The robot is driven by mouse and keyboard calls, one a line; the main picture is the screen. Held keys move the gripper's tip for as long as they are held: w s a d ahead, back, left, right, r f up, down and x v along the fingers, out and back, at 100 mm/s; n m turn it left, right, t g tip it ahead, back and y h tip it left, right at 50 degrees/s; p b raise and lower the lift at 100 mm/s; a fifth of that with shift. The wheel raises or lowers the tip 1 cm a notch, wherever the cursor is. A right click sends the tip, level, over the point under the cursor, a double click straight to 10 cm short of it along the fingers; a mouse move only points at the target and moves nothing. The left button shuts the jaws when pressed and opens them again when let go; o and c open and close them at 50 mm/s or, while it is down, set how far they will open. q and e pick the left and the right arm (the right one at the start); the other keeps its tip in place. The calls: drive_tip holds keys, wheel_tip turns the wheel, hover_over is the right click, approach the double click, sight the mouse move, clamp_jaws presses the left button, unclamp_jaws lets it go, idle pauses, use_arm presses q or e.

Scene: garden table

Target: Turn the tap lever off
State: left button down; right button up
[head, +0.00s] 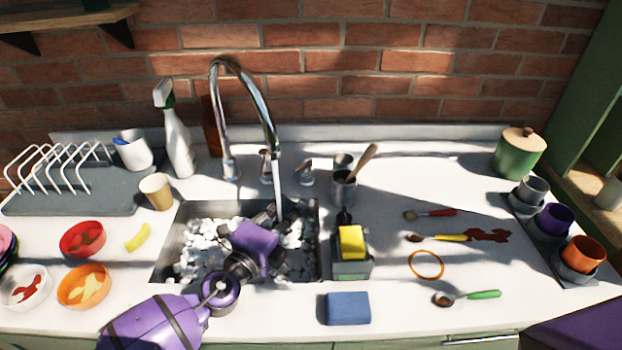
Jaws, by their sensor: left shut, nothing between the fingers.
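The chrome tap (268,110) stands behind the sink, its tall spout arching forward over the basin. A pale stream of water (278,178) appears to run down from the spout. A short chrome lever (304,172) stands on the counter to the right of the spout, with other chrome fittings to its left. My left gripper (276,210) is over the sink, in front of the tap and below the lever in the picture. My right gripper is out of view.
The sink (172,240) holds white foam-like lumps. A sponge caddy (352,268) and a utensil cup (343,190) with a wooden spoon stand right of it. A spray bottle (178,140) and paper cup (156,191) stand left. A blue sponge (348,308) lies in front.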

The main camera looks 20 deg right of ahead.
sight(302, 172)
use_arm(q)
drive_tip(key=b+x, duration=0.1)
drive_tip(key=x, duration=0.8)
drive_tip(key=shift+w+d, duration=0.2)
drive_tip(key=shift+a, duration=0.15)
